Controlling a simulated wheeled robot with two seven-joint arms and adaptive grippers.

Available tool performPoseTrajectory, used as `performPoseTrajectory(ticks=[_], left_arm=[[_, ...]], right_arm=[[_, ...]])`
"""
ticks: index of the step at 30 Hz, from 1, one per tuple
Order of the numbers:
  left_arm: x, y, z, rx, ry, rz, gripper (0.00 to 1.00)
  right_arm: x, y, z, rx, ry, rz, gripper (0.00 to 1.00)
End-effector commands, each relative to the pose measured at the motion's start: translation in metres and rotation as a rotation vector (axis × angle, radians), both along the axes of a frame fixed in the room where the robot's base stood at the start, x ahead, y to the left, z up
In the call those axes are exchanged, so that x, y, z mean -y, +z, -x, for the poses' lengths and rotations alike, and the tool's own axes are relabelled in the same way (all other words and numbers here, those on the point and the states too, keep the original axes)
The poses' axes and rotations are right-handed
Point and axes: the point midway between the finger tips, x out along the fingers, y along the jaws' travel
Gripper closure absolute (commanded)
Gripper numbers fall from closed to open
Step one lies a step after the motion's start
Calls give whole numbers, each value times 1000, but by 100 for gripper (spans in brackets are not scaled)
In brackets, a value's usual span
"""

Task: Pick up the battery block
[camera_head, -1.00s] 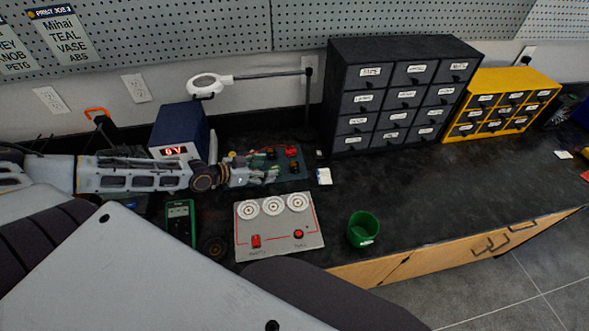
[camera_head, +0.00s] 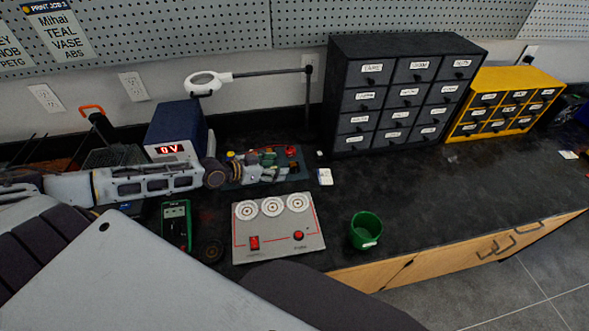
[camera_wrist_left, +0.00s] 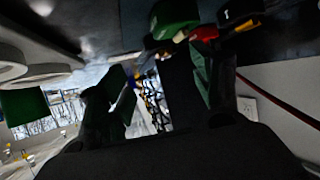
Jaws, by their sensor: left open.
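My left gripper (camera_head: 277,169) reaches in from the left over a dark mat (camera_head: 301,173) with small electronic parts at the back of the bench. It is open. In the left wrist view its dark fingers (camera_wrist_left: 160,85) stand apart, with a green block (camera_wrist_left: 174,17), a black part (camera_wrist_left: 238,12) and a red part (camera_wrist_left: 205,33) near the tips. The same cluster shows red, green and yellow bits in the head view, partly covered by my gripper. I cannot tell for sure which part is the battery block. My right gripper is not in view.
A blue power supply (camera_head: 177,130) stands behind my left arm. A magnifier lamp (camera_head: 203,83) hangs above. A grey control panel (camera_head: 278,239), green meter (camera_head: 176,225) and green cup (camera_head: 366,230) lie in front. Black drawers (camera_head: 400,95) stand right. The bench at right is mostly clear.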

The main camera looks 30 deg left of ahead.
Motion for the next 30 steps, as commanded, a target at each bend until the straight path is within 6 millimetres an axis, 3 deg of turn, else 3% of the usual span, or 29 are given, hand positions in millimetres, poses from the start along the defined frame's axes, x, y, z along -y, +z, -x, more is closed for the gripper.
performPoseTrajectory(ticks=[13,30], left_arm=[[10,-10,-18,1,1,0,35],[13,-11,-21,1,-1,1,35]], right_arm=[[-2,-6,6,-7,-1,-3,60],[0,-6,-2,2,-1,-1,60]])
